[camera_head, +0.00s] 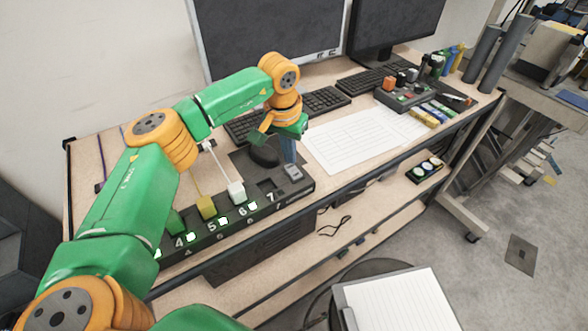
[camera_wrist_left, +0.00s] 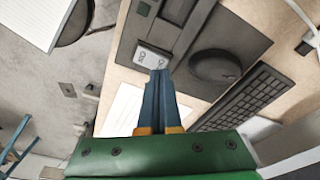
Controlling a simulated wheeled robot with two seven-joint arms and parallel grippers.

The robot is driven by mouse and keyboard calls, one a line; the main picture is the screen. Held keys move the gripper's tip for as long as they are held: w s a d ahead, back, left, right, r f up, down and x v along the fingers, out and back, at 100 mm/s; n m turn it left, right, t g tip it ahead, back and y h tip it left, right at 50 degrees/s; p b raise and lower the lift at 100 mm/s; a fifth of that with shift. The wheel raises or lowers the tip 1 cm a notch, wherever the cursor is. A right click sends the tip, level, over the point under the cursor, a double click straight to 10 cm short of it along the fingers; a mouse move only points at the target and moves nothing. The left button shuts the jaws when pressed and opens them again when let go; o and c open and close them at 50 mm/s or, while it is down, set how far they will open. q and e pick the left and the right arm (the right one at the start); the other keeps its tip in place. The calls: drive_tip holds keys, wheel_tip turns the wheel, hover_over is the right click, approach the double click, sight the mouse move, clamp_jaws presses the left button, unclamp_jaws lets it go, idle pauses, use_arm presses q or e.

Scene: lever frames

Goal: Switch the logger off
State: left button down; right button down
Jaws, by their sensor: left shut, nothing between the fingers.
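A long black strip (camera_head: 300,190) lies along the desk's front edge, with places numbered 4 to 7 legible and several green-lit squares. A green plug (camera_head: 175,222), a yellow plug (camera_head: 206,207) and a white plug (camera_head: 236,191) stand in it. A grey rocker switch (camera_head: 292,172) sits at its right end; it also shows, with small marks, in the left wrist view (camera_wrist_left: 150,57). My left gripper (camera_head: 290,160) is shut and empty, pointing down with its tips at or just above this switch; contact cannot be told. No thing labelled logger is legible. My right gripper is out of view.
A dark round object (camera_head: 264,156) lies close behind the gripper. A keyboard (camera_head: 325,101) and a monitor (camera_head: 270,35) stand further back. White paper (camera_head: 365,138) lies to the right. A black control box (camera_head: 405,96) with knobs stands at the far right of the desk.

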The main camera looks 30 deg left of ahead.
sight(290, 167)
use_arm(q)
drive_tip(key=shift+f+b, duration=0.55)
drive_tip(key=shift+f, duration=0.3)
idle(0.6)
wheel_tip(290, 167, up, 7)
drive_tip(key=p, duration=0.6)
